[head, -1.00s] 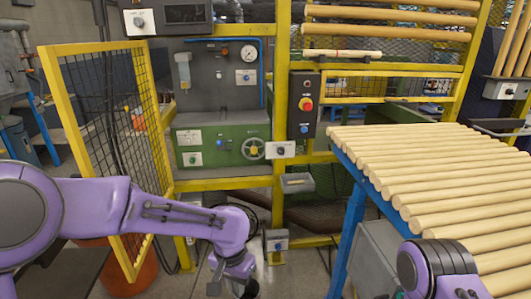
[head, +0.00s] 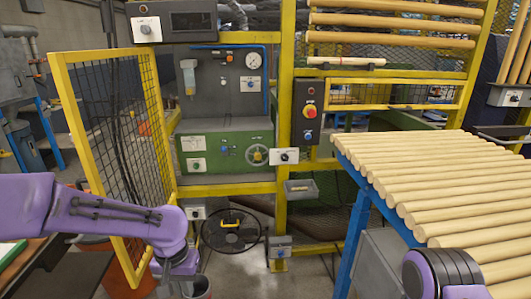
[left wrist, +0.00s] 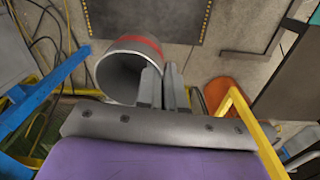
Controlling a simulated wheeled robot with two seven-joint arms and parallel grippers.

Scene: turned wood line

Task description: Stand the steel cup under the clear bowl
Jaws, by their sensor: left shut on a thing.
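The steel cup (left wrist: 118,75) is grey with a red band and shows large in the left wrist view, tilted, its open mouth visible. My left gripper (left wrist: 164,85) is shut on its wall, with the fingers at the cup's right side. In the head view the cup (head: 201,287) is partly cut off at the bottom edge, beside my left wrist. The clear bowl (head: 188,78) hangs on the dark panel, well above and away from the cup. My right gripper is out of view; only part of my right arm shows at lower right.
A yellow mesh gate (head: 115,150) stands open left of the panel. A yellow post (head: 285,130) stands right of it. The green box (head: 225,150) with a handwheel is below the bowl. A roller table (head: 440,180) with wooden rods fills the right.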

